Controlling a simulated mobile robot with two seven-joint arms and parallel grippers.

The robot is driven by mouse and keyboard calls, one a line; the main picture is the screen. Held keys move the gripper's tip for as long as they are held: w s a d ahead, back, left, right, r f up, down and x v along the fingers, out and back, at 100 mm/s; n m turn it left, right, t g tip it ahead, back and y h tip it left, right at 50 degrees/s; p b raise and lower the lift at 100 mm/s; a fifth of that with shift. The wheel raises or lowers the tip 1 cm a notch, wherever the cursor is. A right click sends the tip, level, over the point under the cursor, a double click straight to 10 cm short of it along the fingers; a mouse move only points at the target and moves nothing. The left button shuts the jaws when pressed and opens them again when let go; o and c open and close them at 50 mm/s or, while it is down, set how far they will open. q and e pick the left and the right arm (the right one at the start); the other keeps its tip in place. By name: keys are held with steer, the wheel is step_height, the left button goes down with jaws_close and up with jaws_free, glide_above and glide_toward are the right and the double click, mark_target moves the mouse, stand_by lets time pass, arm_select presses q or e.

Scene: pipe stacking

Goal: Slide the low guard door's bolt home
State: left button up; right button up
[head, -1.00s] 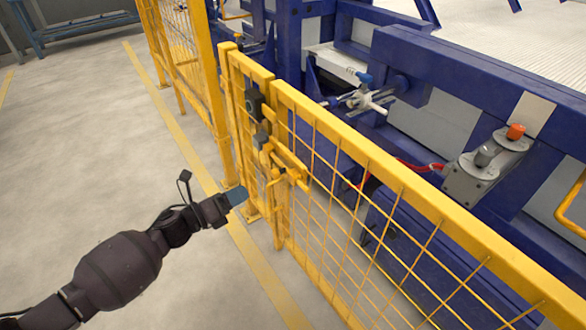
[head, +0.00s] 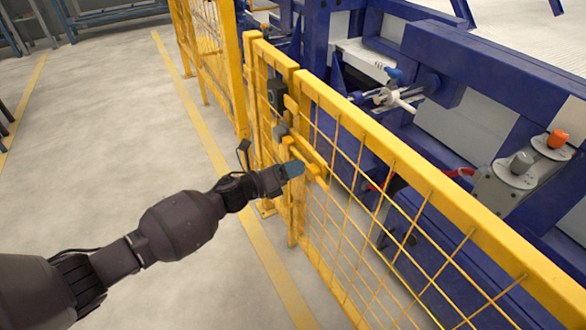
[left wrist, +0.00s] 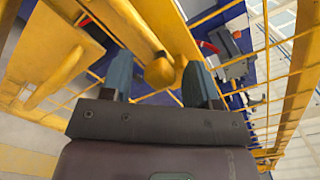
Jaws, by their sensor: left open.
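The low guard door (head: 372,202) is a yellow frame with wire mesh. Its yellow bolt (head: 309,153) lies along the latch side, near the top rail. My left gripper (head: 294,169) is at the bolt, on the open-floor side of the fence. In the left wrist view the open left gripper (left wrist: 157,74) has one dark finger on each side of the bolt's rounded yellow knob (left wrist: 159,72). The knob looks nearer the right finger; I cannot tell whether they touch. The bolt's far end is not clear. My right gripper is not in view.
Behind the fence stands blue machinery (head: 478,62) with an orange button (head: 557,139). More yellow fence (head: 208,50) runs away at the back. The concrete floor (head: 110,130) at left is clear.

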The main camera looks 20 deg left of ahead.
mark_target(291, 149)
arm_select(q)
steer(key=shift+w+d, duration=0.15)
steer(key=shift+w, duration=0.05)
jaws_close()
steer(key=shift+w+a, duration=0.2)
steer(key=shift+a, duration=0.15)
steer(key=w+a, duration=0.1)
steer(key=a, duration=0.1)
steer(key=w+a+b, duration=0.1)
steer(key=w+a, duration=0.1)
steer(key=shift+w+a+r, duration=0.1)
steer(key=shift+w+a, duration=0.05)
steer(key=shift+c, duration=2.2)
jaws_free()
steer(key=o, duration=0.4)
steer(key=shift+o, duration=0.2)
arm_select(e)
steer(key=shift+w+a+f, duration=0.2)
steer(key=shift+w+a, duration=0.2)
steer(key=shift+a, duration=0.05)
